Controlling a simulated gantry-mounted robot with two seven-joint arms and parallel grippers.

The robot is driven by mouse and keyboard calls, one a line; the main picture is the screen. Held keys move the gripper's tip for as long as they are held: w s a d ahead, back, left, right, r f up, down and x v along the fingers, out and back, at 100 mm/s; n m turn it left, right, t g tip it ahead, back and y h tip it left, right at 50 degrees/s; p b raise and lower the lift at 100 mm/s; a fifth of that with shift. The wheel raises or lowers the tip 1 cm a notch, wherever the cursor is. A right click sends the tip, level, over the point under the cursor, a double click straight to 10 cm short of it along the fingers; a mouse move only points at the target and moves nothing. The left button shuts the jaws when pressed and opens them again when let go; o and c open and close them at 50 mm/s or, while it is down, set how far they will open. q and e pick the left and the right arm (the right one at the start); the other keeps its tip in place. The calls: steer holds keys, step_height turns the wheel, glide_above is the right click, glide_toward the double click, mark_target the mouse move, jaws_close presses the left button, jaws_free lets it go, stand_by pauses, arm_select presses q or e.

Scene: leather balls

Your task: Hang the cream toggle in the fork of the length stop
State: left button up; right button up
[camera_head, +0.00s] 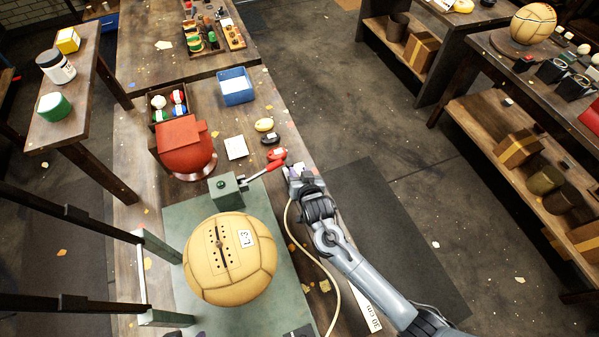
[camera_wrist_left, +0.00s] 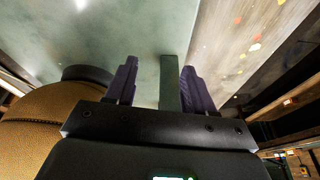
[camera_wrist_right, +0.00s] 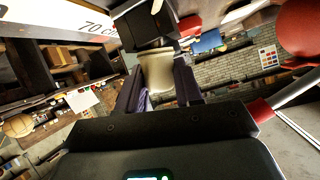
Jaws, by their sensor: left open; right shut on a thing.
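My right gripper (camera_head: 296,176) is at the table's right edge, beside a red-ended lever (camera_head: 276,154). In the right wrist view its fingers (camera_wrist_right: 160,88) are shut on the cream toggle (camera_wrist_right: 158,75), a short pale cylinder. A dark block (camera_wrist_right: 146,24) lies just beyond the toggle; whether it is the length stop, and whether they touch, I cannot tell. The fork is not clearly visible. A cream cord (camera_head: 291,225) trails from the right gripper down the table. My left gripper (camera_wrist_left: 160,82) is open, with a narrow green bar (camera_wrist_left: 170,85) seen between its fingers.
A tan leather ball (camera_head: 230,265) marked L-3 sits on a green plate (camera_head: 290,300). A green block (camera_head: 225,190) carries the lever. Floor is open to the right.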

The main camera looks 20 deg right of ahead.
arm_select(q)
steer(key=shift+d, duration=0.1)
arm_select(e)
steer(key=shift+f, duration=0.1)
steer(key=o, duration=1.1)
steer(key=shift+o, duration=0.2)
arm_select(q)
steer(key=shift+r, duration=0.1)
arm_select(e)
steer(key=shift+s+r, duration=0.3)
steer(key=shift+s, duration=0.15)
arm_select(q)
steer(key=shift+r+p, duration=0.5)
steer(key=shift+p, duration=0.1)
arm_select(e)
steer(key=v, duration=0.9)
steer(key=shift+s+r, duration=0.2)
steer(key=shift+s, duration=0.1)
